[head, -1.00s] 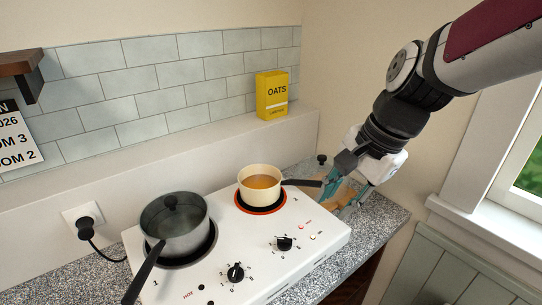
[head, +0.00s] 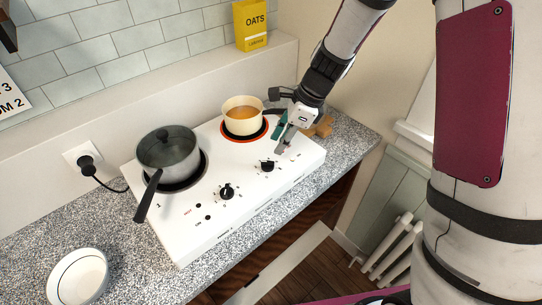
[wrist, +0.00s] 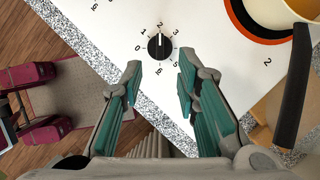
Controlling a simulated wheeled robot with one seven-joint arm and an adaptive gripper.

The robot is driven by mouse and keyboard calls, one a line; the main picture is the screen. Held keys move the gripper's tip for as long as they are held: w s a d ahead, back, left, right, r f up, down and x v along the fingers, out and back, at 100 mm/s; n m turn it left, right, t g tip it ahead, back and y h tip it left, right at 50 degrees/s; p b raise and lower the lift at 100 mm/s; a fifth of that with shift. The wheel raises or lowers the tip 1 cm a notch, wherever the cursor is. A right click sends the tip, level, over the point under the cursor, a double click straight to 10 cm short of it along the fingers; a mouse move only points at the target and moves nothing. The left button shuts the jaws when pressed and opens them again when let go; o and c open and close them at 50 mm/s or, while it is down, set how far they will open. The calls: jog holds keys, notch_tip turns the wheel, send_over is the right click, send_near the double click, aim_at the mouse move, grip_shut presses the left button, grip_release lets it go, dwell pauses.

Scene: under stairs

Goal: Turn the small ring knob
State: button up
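The small ring knob (head: 267,166) is black and round, on the front right of the white hob. In the wrist view the knob (wrist: 159,46) has a white pointer line toward the top of the picture, at what looks like the 2 of its number scale. My gripper (head: 281,146) is above the hob's right end, close to the knob. In the wrist view my gripper (wrist: 158,75) is open and empty, its teal-padded fingers apart. The knob shows beyond the gap, clear of both fingertips. The small ring (head: 262,133) shows orange-red under a cream pan.
The cream pan (head: 242,114) holds orange liquid; its dark handle (wrist: 292,95) lies right of my fingers. A grey lidded pot (head: 168,150) stands on the left ring. Another black knob (head: 227,192) is left of the small ring knob. A white bowl (head: 78,277) sits front left.

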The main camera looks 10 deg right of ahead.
aim_at(268, 162)
jog(key=x, duration=0.7)
jog(key=shift+f+p, duration=0.2)
jog(key=shift+p, duration=0.2)
grip_shut()
